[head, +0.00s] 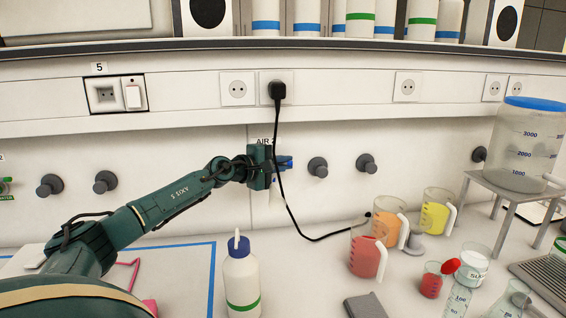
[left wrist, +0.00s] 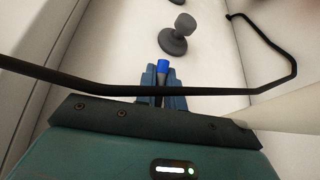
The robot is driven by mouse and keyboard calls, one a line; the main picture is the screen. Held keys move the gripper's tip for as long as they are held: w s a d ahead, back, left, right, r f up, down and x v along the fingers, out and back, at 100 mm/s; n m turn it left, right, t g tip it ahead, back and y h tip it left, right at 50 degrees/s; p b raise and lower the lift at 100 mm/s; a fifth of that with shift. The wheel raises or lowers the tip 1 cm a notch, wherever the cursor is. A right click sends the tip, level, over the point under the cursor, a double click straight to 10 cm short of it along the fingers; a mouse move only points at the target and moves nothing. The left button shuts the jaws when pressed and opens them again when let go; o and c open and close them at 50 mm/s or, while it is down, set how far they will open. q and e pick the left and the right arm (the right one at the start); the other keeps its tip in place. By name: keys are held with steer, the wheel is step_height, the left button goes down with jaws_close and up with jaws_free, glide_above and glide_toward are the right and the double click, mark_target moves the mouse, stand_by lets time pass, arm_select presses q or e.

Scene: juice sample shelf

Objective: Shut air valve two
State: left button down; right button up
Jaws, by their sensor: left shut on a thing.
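The air valve (left wrist: 162,67) has a blue handle and sits on the white wall panel under a label (head: 262,141) reading "AIR"; its number is hard to read behind the black cable. My left gripper (head: 285,162) reaches it from the left in the head view. In the left wrist view its two blue fingers (left wrist: 163,88) are shut on the valve, with the blue end showing beyond them. The valve's base is mostly hidden by the gripper. My right gripper is in neither view.
A black cable (head: 287,205) hangs from a socket past my left gripper and crosses close before it in the left wrist view. Grey knobs (head: 317,167) line the wall. A squeeze bottle (head: 241,278) stands below; coloured jugs (head: 367,255) stand to the right.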

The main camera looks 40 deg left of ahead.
arm_select(q)
steer(key=c, duration=1.8)
jaws_free()
steer(key=shift+s, duration=0.1)
